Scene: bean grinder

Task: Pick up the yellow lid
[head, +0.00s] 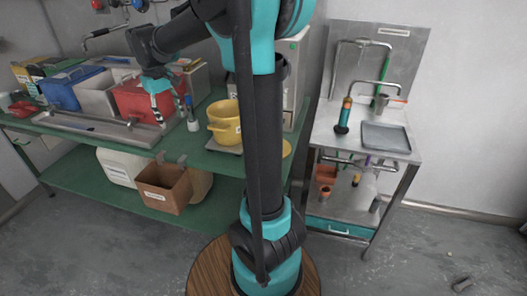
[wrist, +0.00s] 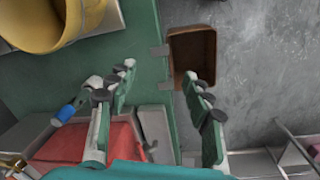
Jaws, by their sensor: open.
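A flat yellow round edge (head: 287,149), which looks like the yellow lid, lies on the green table at its right end. My arm column hides most of it, and I cannot pick it out in the wrist view. A yellow pot (head: 224,122) stands to its left; it also shows in the wrist view (wrist: 45,25) at the top left. My gripper (head: 171,107) is over the table, left of the pot and in front of the red bin. In the wrist view my gripper (wrist: 158,73) is open with nothing between its fingers.
A red bin (head: 134,98), a blue bin (head: 62,92) and a metal tray (head: 90,126) are on the table. A cardboard box (head: 163,188) sits on the lower shelf. A steel stand with a grey tray (head: 385,137) is at right. Grey floor is open in front.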

